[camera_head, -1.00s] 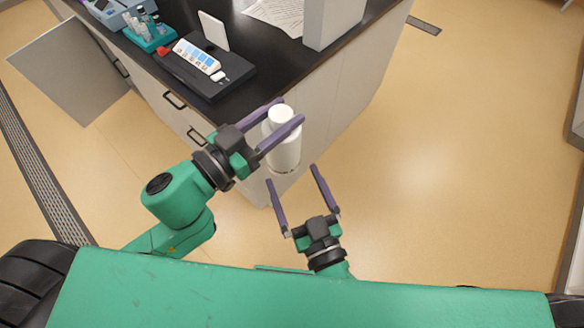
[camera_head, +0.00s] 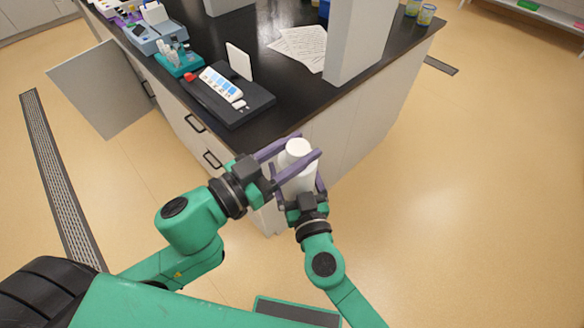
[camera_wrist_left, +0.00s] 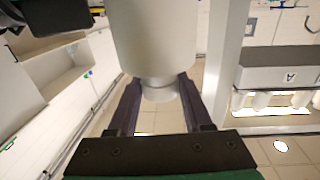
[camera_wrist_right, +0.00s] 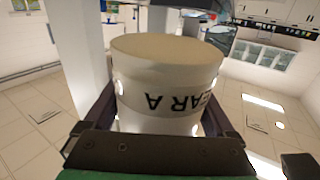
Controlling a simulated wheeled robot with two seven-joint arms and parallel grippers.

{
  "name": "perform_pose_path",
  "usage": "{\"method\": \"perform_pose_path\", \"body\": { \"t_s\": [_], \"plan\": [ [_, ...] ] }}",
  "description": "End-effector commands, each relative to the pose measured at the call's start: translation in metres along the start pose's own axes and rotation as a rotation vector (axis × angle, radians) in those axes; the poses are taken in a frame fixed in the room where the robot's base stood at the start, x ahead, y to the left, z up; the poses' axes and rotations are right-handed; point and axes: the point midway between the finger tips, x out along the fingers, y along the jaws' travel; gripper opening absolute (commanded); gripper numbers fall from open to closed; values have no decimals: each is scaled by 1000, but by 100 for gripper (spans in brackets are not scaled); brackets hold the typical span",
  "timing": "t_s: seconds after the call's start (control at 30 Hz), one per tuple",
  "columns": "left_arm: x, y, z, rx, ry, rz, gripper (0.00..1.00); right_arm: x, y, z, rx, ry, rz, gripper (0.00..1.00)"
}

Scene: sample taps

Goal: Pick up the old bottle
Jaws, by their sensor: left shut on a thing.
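The old bottle is a white bottle (camera_head: 299,182) with a white cap, upright off the front corner of the bench. In the right wrist view the bottle (camera_wrist_right: 165,75) fills the space between the fingers, with upside-down black lettering partly showing. The right fingers look open, and their contact with the bottle is unclear.
The black bench top (camera_head: 290,95) and its pale cabinet side stand close behind the bottle. A black tray (camera_head: 228,100) with a white strip, a teal tube rack (camera_head: 180,62) and papers (camera_head: 302,47) lie on it. The floor to the right is clear.

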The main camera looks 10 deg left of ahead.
Motion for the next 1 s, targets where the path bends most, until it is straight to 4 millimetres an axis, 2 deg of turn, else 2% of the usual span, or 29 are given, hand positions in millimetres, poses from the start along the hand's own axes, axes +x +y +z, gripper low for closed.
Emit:
{"method": "perform_pose_path", "body": {
  "t_s": [0.03,0.1,0.13,0.2,0.53,0.67,0.7,0.77,0.83,0.93,1.0],
  "plan": [
    [0,0,-1,0,3,1,0,0,-2,0,0,0,-5,31],
    [0,0,-1,0,3,1,0,-1,-2,0,0,0,-6,6],
    [0,0,-1,0,3,1,61,0,-2,-1,0,2,-6,6],
    [0,0,-1,0,2,1,85,0,-2,-1,0,2,-6,6],
    [2,0,-4,9,15,8,85,0,-2,-1,0,2,-4,6],
    [18,4,-35,94,137,73,85,0,-2,-1,0,2,-4,6],
    [27,-10,-46,181,182,59,85,0,-2,-1,0,2,-4,6],
    [36,-45,-54,325,198,-19,85,0,-2,-1,0,2,-4,6],
    [43,-90,-66,483,206,-125,85,0,-2,-1,0,2,-3,6],
    [44,-154,-89,675,206,-282,85,0,-2,-1,0,2,-3,6],
    [40,-200,-95,754,173,-393,85,0,-2,-1,1,2,-3,6]
  ]
}}
